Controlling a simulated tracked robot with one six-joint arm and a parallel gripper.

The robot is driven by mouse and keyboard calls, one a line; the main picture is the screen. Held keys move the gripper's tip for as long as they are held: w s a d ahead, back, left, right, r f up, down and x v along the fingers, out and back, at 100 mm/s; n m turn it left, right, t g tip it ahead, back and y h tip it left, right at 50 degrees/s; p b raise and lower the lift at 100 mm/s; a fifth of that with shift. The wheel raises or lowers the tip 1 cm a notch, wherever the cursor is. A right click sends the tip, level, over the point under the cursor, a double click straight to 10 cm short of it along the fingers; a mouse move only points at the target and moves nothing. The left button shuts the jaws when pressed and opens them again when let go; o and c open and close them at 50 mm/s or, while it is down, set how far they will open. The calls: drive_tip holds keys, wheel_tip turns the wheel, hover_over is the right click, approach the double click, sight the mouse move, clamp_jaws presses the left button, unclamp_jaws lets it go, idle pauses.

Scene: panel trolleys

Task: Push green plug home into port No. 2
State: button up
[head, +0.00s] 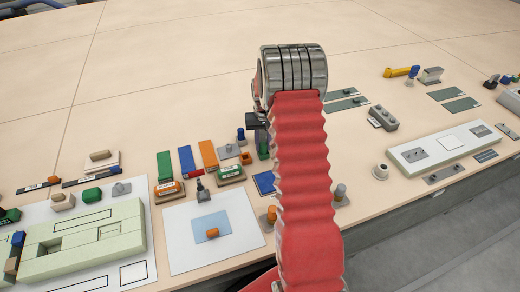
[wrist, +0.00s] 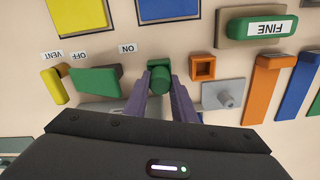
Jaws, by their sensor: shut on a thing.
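The green plug (wrist: 160,77) is a short, round-ended cylinder between the purple fingertips of my gripper (wrist: 161,84) in the wrist view. My gripper is shut on it. A green square block (wrist: 155,60), similar in size to the open orange socket nearby, lies right behind the plug. I cannot tell how deep the plug sits in it, or whether they are apart. No port number is readable. In the head view the green piece (head: 263,150) shows just left of my red arm, under my gripper, which is mostly hidden.
An orange square socket (wrist: 203,67) and a grey plate with a knob (wrist: 222,96) stand close to the right. A green lever (wrist: 95,80) and a yellow lever (wrist: 54,86) stand left, by VENT, OFF and ON labels. A green FINE handle (wrist: 262,27) is at upper right.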

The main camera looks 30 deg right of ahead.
sight(263, 143)
drive_tip(key=shift+w+a+r, duration=0.1)
wheel_tip(263, 143, up, 10)
drive_tip(key=shift+f, duration=0.1)
idle(0.4)
idle(0.4)
drive_tip(key=o, duration=0.5)
clamp_jaws()
drive_tip(key=shift+r, duration=1.6)
